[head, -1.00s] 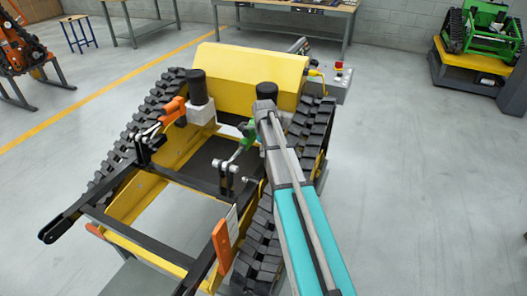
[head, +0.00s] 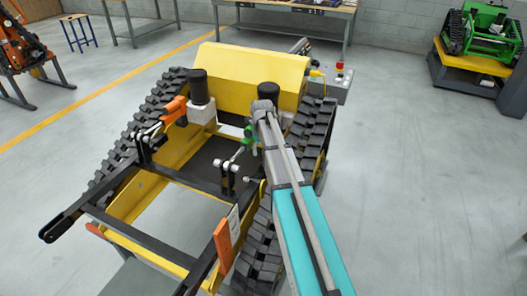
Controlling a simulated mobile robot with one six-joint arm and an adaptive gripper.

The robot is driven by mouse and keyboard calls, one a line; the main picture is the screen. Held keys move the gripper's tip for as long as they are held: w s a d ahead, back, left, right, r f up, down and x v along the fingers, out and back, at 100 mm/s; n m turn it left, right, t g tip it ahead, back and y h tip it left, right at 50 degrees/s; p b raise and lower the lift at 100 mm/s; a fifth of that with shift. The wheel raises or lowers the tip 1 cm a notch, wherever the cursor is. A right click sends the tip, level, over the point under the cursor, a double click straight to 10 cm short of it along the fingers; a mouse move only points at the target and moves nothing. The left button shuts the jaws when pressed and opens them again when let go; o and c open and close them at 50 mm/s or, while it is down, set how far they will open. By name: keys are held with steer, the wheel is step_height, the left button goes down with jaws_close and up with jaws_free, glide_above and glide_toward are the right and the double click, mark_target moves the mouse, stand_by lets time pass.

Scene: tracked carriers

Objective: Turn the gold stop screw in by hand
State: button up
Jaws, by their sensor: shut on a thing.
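The yellow tracked carrier (head: 252,74) stands in the middle of the head view. My arm reaches in from the lower right, and its far end is over the carrier's right side, by a black cylinder (head: 267,91). I cannot make out my gripper; the arm covers that place. A green part (head: 249,133) shows just left of the arm, joined to a shiny rod (head: 236,156) on a dark bracket. A small pale knob on a short stem (head: 248,180) stands out by the carrier's right side. I cannot tell whether it is the gold stop screw.
Rubber tracks (head: 125,150) flank the carrier. A black front frame (head: 80,203) and an orange lever part (head: 222,240) stick out towards me. The floor at right is clear.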

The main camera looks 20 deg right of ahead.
steer(key=shift+s+d+f+m+g, duration=0.1)
steer(key=shift+s+d+m+g, duration=0.2)
steer(key=shift+s+d, duration=0.5)
steer(key=o, duration=0.5)
steer(key=shift+s+a, duration=0.1)
steer(key=shift+s, duration=0.05)
steer(key=shift+o, duration=0.2)
steer(key=n, duration=0.3)
steer(key=shift+s+d+f+n, duration=0.15)
steer(key=shift+d+n, duration=0.1)
steer(key=shift+n, duration=0.15)
steer(key=n, duration=0.4)
steer(key=shift+a, duration=0.15)
steer(key=shift+n, duration=0.8)
steer(key=shift+w, duration=0.4)
steer(key=shift+n, duration=0.3)
